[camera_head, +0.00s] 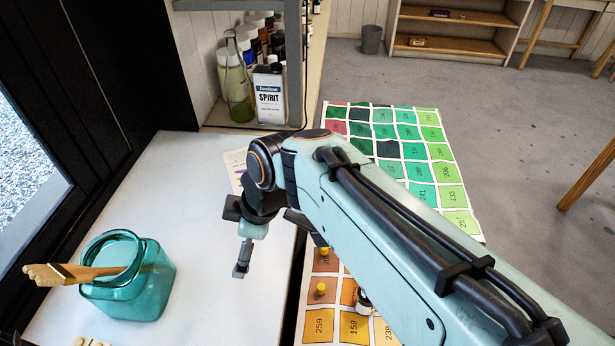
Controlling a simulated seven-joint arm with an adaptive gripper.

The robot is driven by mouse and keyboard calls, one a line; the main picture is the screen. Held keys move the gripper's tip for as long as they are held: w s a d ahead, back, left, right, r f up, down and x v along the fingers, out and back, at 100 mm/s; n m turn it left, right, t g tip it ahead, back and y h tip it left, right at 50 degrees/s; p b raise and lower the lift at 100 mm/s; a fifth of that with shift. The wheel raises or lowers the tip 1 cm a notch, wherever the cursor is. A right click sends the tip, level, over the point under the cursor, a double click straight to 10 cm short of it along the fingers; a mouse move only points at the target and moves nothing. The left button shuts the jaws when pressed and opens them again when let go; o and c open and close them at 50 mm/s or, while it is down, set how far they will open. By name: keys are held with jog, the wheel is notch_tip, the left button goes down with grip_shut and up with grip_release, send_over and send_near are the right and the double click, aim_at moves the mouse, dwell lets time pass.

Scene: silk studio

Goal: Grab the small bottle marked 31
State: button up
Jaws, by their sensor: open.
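My gripper (276,250) hangs over the right edge of the white table, its fingers apart. One finger points down over the tabletop; the other is partly hidden by my arm. No object shows between them. A small dark bottle (363,299) with a pale label stands on the orange part of the colour chart, to the right of and below my gripper in the picture. My arm hides part of it, and no number can be read on it. No marking 31 is readable anywhere.
A teal glass jar (127,277) with brushes stands on the white table (190,200). A spirit can (269,95) and several bottles fill the shelf behind. Small yellow-topped pieces (321,288) sit on the colour chart (452,223). The table's middle is clear.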

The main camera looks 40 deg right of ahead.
jog(key=w+d+f+h, duration=0.1)
jog(key=w+d+f, duration=0.1)
jog(key=d, duration=0.3)
jog(key=w+d+f, duration=0.2)
jog(key=d, duration=0.3)
jog(key=s+d+f+m+g, duration=0.1)
jog(key=s+d+f, duration=0.1)
jog(key=d, duration=0.3)
jog(key=s+d+f+m+g, duration=0.1)
jog(key=s+d+f, duration=0.2)
jog(key=d+f, duration=0.2)
jog(key=s+d+f+m+g+h, duration=0.1)
jog(key=s+d+f, duration=0.2)
jog(key=d, duration=0.3)
jog(key=shift+d+f+m, duration=0.1)
jog(key=shift+f+m, duration=0.3)
jog(key=shift+f, duration=0.25)
jog(key=shift+s+d+f+m+g, duration=0.2)
jog(key=shift+s+f, duration=0.35)
jog(key=shift+s, duration=0.05)
jog(key=shift+s+d+f+m+g, duration=0.15)
jog(key=shift+s+f+m+g, duration=0.05)
jog(key=shift+s+f, duration=0.35)
notch_tip(320, 180, down, 5)
jog(key=shift+r, duration=0.1)
jog(key=shift+f, duration=0.65)
jog(key=shift+c, duration=0.3)
jog(key=c, duration=1.3)
